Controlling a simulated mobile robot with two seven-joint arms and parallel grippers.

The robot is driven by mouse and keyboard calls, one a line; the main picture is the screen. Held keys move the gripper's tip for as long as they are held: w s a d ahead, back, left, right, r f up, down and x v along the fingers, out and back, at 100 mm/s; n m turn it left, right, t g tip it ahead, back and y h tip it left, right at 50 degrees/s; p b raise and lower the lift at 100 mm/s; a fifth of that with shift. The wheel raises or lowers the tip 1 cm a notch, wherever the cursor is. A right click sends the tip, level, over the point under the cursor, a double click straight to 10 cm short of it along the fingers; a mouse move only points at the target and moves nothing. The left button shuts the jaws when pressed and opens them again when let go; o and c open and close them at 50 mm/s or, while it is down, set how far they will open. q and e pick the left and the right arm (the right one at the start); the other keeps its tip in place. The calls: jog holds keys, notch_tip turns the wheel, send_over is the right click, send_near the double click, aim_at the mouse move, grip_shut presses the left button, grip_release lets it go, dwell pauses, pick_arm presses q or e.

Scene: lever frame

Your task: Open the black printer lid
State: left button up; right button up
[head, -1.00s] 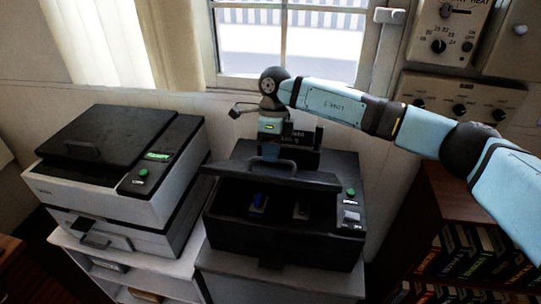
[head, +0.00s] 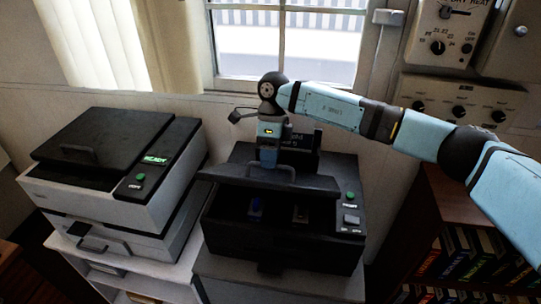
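The black printer (head: 285,245) stands in the middle of the head view on a light cabinet. Its lid (head: 300,182) is raised part way, with a dark gap under its front edge. A blue item (head: 257,206) and another small item (head: 300,213) show inside the gap. A curved handle (head: 262,173) is on the lid. My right gripper (head: 268,158) points down at the lid, by the handle. Its fingertips are small and dark, so I cannot tell whether they are open or grip anything. My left gripper is out of view.
A white printer with a black lid (head: 130,135) stands close by on the left, with its lid shut. A window (head: 290,45) is behind. Control panels (head: 455,100) hang on the right wall, above a bookshelf (head: 455,200).

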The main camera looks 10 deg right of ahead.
jog(key=b+v, duration=0.2)
jog(key=v, duration=1.2)
jog(key=shift+b, duration=0.3)
